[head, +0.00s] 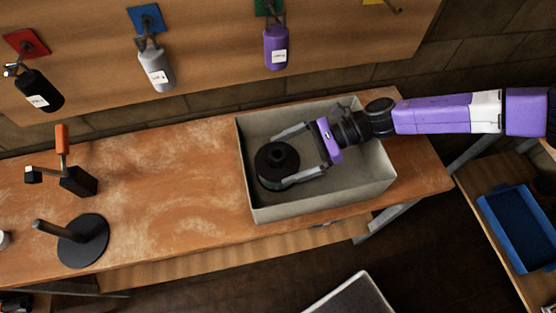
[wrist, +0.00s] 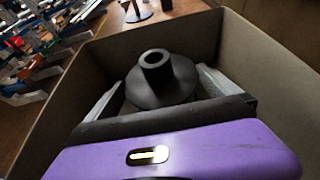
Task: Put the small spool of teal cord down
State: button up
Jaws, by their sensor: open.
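A dark, round-flanged spool with a hollow hub (head: 272,174) is inside a grey open box (head: 330,198) on the bench, near the box's left wall. I cannot make out any teal cord on it. In the wrist view the spool (wrist: 158,88) lies between the two pale fingers. My gripper (head: 281,158) reaches into the box from the right, open, with one finger on either side of the spool. Whether the fingers touch it, and whether it rests fully on the box floor, I cannot tell.
The wooden bench (head: 180,170) is clear left of the box. Further left stand a black disc with a slanted peg (head: 84,242) and a dark clamp with an orange handle (head: 62,140). Bottles hang on the board behind. A blue tray (head: 520,225) is at the right.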

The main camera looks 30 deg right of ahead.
jog(key=b+v, duration=0.1)
jog(key=v, duration=0.8)
jog(key=shift+b, duration=0.4)
